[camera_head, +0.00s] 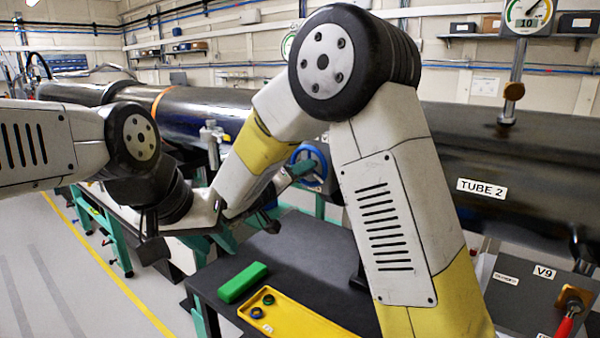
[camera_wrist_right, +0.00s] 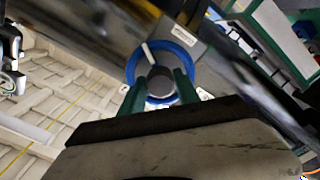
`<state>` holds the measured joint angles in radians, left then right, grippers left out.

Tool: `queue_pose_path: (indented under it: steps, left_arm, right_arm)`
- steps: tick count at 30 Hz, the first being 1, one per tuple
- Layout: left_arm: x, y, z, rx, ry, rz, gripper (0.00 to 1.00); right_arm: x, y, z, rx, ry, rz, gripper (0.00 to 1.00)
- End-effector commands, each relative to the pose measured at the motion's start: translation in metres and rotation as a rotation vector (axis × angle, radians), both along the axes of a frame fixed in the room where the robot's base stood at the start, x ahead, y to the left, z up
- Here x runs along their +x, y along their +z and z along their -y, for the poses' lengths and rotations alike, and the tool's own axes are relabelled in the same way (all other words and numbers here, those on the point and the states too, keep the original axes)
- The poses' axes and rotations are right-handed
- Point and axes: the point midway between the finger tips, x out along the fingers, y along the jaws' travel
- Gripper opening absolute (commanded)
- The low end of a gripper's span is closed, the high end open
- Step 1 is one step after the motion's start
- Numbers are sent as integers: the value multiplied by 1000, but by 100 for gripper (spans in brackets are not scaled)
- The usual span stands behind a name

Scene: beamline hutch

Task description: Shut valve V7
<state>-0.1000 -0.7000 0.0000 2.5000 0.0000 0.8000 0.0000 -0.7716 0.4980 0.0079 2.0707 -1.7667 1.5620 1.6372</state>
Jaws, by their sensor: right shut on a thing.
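A blue round handwheel (camera_head: 318,157) sits on a grey valve body below the dark tube in the head view, partly behind my right arm. I cannot read a V7 label on it. In the right wrist view the blue wheel (camera_wrist_right: 190,57) faces the camera, with a white mark at its upper left. My right gripper (camera_wrist_right: 160,78) has its two teal fingers at the wheel, shut on it; in the head view the fingers (camera_head: 302,166) reach it from the left. My left gripper (camera_head: 148,238) hangs at the left, apart from the wheel; its jaw opening is unclear.
A dark table below holds a green block (camera_head: 242,281) and a yellow tray (camera_head: 295,318) with small rings. A V9 label (camera_head: 544,272) and a red handle (camera_head: 565,326) are at lower right. The long tube (camera_head: 480,150) runs behind. Floor at left is clear.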

Motion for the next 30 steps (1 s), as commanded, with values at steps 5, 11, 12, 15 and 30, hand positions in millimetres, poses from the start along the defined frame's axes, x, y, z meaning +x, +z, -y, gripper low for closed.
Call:
queue_pose_path:
  steps: [5, 11, 12, 15, 30]
  left_arm:
    - [0, 0, 0, 0, 0, 0, 36]
    - [0, 0, 0, 0, 0, 0, 36]
    - [0, 0, 0, 0, 0, 0, 36]
    - [0, 0, 0, 0, 0, 0, 36]
    - [0, 0, 0, 0, 0, 0, 36]
  right_arm:
    - [-1, -2, -1, 136, 1, 94, 0]
    - [0, -3, -1, 289, 1, 204, 0]
    - [0, -3, -1, 320, 1, 226, 0]
    - [0, -3, -2, 397, 1, 282, 0]
    - [0, -4, -2, 718, -1, 515, 0]
